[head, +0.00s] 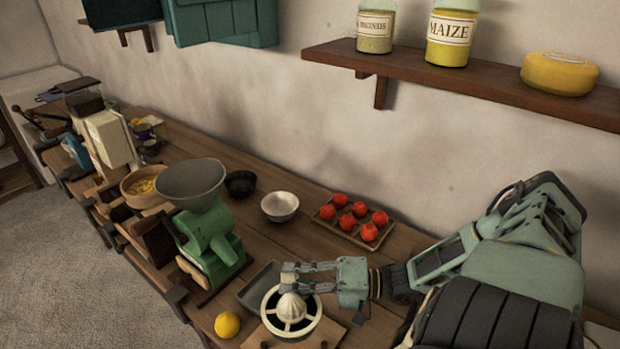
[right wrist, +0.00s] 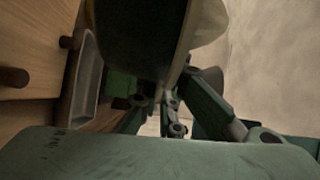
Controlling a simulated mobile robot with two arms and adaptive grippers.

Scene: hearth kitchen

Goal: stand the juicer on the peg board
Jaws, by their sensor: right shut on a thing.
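The juicer (head: 291,312) is a cream ribbed cone in an open, spoked ring, at the bottom middle of the head view. My right gripper (head: 288,279) reaches in from the right and is shut on it. The juicer fills the top middle of the right wrist view (right wrist: 207,22), close to the camera. The wooden peg board (head: 256,337) shows below and around the juicer. Two dark pegs and the board's wood (right wrist: 38,62) show at the left of the right wrist view. I cannot tell whether the juicer touches the board. My left gripper is not in view.
A green mill (head: 213,247) stands farther left. A white bowl (head: 280,205) and a tray of tomatoes (head: 327,219) stand near the wall. A shelf (head: 490,82) hangs above.

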